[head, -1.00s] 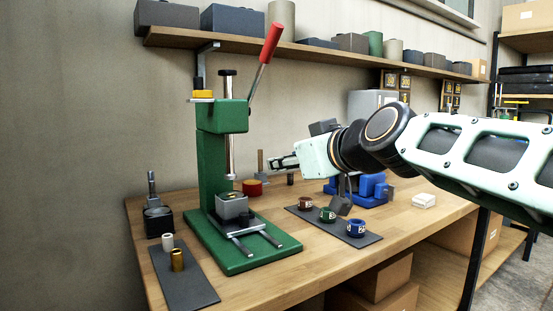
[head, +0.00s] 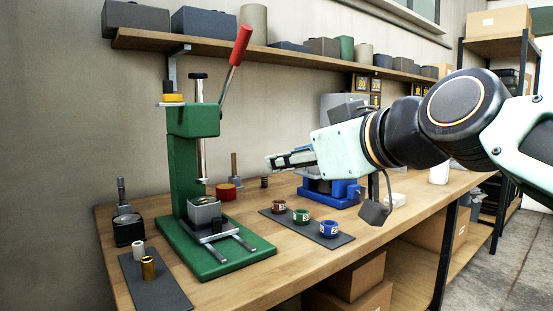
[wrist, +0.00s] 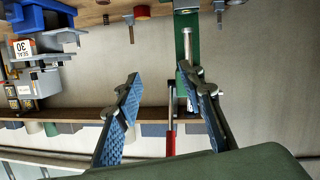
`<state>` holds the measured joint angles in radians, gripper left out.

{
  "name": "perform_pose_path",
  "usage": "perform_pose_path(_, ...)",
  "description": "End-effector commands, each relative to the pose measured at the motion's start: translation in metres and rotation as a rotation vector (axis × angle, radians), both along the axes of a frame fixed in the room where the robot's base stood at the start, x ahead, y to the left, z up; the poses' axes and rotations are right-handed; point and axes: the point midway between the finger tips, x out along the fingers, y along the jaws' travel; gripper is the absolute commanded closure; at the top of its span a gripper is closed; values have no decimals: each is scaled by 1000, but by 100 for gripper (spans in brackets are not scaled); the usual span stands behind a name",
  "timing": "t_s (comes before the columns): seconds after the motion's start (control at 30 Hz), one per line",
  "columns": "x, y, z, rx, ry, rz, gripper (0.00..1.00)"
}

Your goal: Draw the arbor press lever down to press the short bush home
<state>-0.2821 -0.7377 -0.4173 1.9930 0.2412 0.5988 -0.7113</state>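The green arbor press (head: 184,165) stands on the bench at left. Its lever, with a red grip (head: 241,45), slants up and right above the press head. The steel ram (head: 202,155) points down over a grey block (head: 204,213) on the press base. A small yellowish piece sits at the block's top under the ram; I cannot tell its seating. My gripper (head: 272,161) is right of the ram, below the lever grip, touching nothing. In the wrist view, upside down, its blue-padded fingers (wrist: 162,85) are apart and empty. The red grip (wrist: 170,142) shows between them.
A cream bush (head: 138,250) and a brass bush (head: 148,268) stand on a dark mat (head: 160,291) at front left. Several coloured rings rest on another mat (head: 318,232). A loaded shelf (head: 290,53) runs along the wall near the lever.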

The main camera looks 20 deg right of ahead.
Motion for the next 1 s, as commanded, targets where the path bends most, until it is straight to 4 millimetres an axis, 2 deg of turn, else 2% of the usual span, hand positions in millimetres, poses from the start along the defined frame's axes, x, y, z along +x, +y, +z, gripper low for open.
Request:
perform_pose_path(0.47,-2,0,0,0,0,0,64)
perform_pose_path(0.53,-2,2,-3,1,9,1,64)
perform_pose_path(0.6,-3,9,-14,7,42,2,64)
perform_pose_path(0.67,-6,20,-34,15,96,3,64)
perform_pose_path(0.77,-17,44,-87,38,244,-11,64)
perform_pose_path(0.9,-50,69,-179,64,502,-86,64)
perform_pose_path(1.0,-82,74,-239,70,671,-174,64)
